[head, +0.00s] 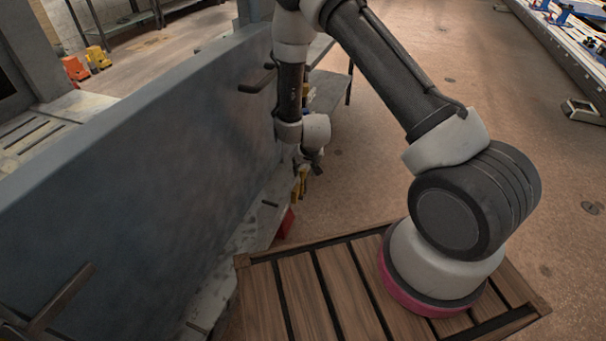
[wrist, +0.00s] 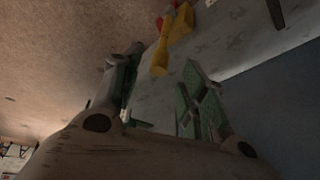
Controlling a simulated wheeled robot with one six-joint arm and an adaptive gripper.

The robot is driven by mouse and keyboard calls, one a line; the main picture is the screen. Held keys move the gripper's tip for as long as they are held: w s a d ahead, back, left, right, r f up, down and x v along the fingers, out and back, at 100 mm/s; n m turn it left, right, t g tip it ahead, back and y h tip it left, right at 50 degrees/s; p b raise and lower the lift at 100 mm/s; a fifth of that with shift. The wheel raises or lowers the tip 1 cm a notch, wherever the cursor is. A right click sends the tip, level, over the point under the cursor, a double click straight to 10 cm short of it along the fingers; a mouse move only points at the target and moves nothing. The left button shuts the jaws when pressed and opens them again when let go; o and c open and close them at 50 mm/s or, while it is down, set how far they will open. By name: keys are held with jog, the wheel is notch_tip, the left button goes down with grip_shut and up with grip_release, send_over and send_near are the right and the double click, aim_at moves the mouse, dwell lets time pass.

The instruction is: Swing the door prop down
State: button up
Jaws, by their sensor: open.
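A large blue-grey panel (head: 150,150) runs across the left of the head view. Dark bars stick out from it: one near its far end (head: 258,82), one at the lower left (head: 60,300). I cannot tell which part is the door prop. My gripper (head: 312,162) points down beside the panel's far part, apart from the bars. In the wrist view my gripper (wrist: 165,70) has its two green-padded fingers spread, with nothing held between them. A dark rod (wrist: 275,12) shows at the top right there, beyond the fingers.
A yellow-handled object (wrist: 160,58) with a red part lies on a grey ledge (wrist: 235,40) beyond the fingers. A red block (head: 286,222) stands below my gripper. A slatted wooden platform (head: 300,290) lies under my arm. Open floor (head: 400,60) lies to the right.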

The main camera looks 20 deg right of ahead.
aim_at(303, 171)
jog(key=x, duration=0.5)
jog(key=shift+w+f, duration=0.1)
jog(key=shift+f, duration=0.25)
grip_shut()
